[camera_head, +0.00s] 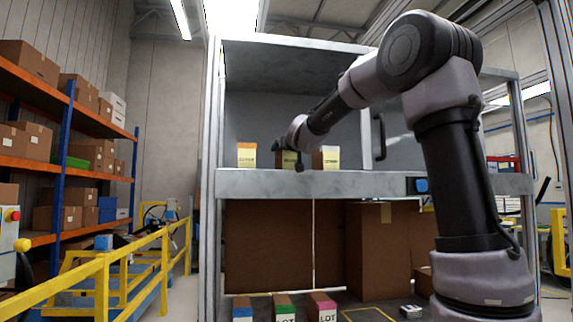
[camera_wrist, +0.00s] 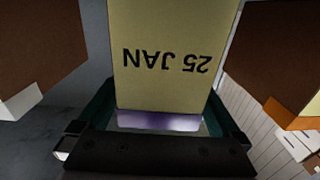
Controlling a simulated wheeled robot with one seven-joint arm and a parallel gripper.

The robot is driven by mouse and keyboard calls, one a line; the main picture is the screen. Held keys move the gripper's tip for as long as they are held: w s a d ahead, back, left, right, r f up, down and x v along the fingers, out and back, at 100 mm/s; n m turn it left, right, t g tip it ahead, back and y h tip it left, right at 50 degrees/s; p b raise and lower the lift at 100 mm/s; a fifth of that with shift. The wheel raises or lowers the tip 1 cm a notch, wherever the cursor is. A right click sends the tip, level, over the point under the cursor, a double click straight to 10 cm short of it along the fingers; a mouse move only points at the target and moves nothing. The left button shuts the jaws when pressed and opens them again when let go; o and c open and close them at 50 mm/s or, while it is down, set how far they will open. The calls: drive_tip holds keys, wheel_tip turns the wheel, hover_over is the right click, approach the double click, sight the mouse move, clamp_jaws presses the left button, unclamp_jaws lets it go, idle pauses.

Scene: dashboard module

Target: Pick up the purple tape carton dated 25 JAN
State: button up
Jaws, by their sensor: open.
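The purple tape carton (camera_wrist: 165,50) shows its pale yellow label with "25 JAN" upside down in the wrist view. Its purple end (camera_wrist: 158,121) faces my gripper (camera_wrist: 162,100). My gripper is open, with one dark finger on each side of that end. I cannot tell whether a finger touches it. In the head view the carton (camera_head: 285,160) is the middle one of three on the metal shelf, partly hidden behind my wrist.
A carton with orange tape (camera_head: 246,155) stands to its left and one with white tape (camera_head: 329,158) to its right on the shelf (camera_head: 380,184). Several cartons, including a red one (camera_head: 321,306), stand below. Storage racks (camera_head: 70,130) are at the left.

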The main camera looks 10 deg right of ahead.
drive_tip(key=shift+w, duration=0.4)
drive_tip(key=shift+c, duration=0.3)
drive_tip(key=c, duration=1.5)
clamp_jaws()
drive_tip(key=shift+r, duration=0.25)
